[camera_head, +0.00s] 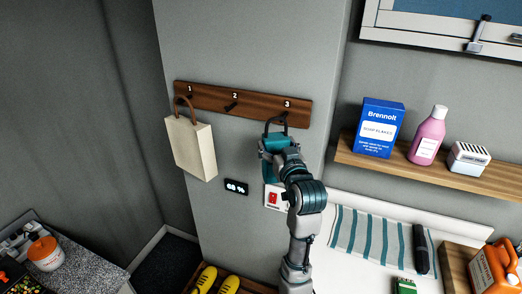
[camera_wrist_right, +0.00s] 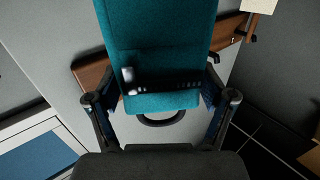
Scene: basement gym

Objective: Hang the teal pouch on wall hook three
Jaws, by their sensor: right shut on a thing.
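The wooden hook rail (camera_head: 243,104) is on the grey wall, with hooks numbered 1 to 3. Hook three (camera_head: 285,117) is at its right end. My right gripper (camera_head: 272,146) is just below hook three, shut on the teal pouch (camera_wrist_right: 160,35). In the right wrist view the pouch lies between the two fingers (camera_wrist_right: 163,108), with a dark loop (camera_wrist_right: 162,119) at its end. In the head view the dark loop is right at hook three; I cannot tell whether it is over the hook. My arm and gripper hide most of the pouch there. My left gripper is out of view.
A cream bag (camera_head: 192,148) hangs from hook one. Hook two (camera_head: 231,106) is bare. A red switch (camera_head: 273,198) and a small display (camera_head: 236,187) are on the wall below. A shelf (camera_head: 450,174) with a blue box, pink bottle and small white box stands to the right.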

